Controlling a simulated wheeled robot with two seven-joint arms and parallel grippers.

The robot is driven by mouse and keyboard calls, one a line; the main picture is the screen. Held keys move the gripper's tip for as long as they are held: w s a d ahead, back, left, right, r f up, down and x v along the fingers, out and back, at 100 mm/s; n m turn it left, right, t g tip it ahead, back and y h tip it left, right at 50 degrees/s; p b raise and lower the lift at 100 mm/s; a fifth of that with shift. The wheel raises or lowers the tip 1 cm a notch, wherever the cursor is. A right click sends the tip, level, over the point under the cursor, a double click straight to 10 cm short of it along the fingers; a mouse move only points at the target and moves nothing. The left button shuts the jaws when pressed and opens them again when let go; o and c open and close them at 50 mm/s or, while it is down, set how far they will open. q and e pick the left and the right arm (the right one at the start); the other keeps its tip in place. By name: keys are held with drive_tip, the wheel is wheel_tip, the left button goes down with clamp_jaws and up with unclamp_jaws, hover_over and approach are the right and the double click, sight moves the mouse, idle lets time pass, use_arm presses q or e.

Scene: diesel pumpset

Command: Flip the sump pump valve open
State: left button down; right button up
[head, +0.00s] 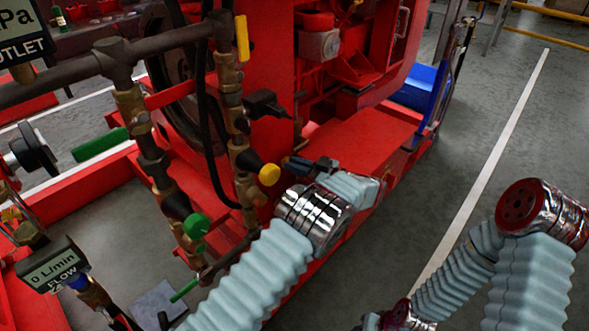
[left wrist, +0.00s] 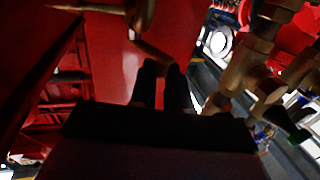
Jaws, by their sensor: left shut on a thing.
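My left gripper (head: 293,164) reaches in from the right side of the brass valve stack, beside a round yellow valve knob (head: 268,174). In the left wrist view my two dark fingers (left wrist: 162,70) are close together on the end of a thin brownish valve lever (left wrist: 150,52). The lever angles down from a brass fitting (left wrist: 140,15) into the jaws. The fingertips partly hide the lever's end. No label shows which valve is the sump pump's. My right arm shows at the lower right, but its gripper is out of view.
Brass pipes and valves (head: 130,110) stand left of my left arm, with a yellow lever (head: 242,38) and a green knob (head: 196,226). A flow meter (head: 52,268) reads 0 L/min. The red pumpset (head: 360,135) stands behind. Grey floor is clear at right.

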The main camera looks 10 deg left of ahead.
idle(0.4)
use_arm(q)
drive_tip(key=c, duration=1.1)
unclamp_jaws()
drive_tip(key=shift+d, duration=0.15)
drive_tip(key=v, duration=1.3)
drive_tip(key=shift+d, duration=0.35)
drive_tip(key=shift+c, duration=0.2)
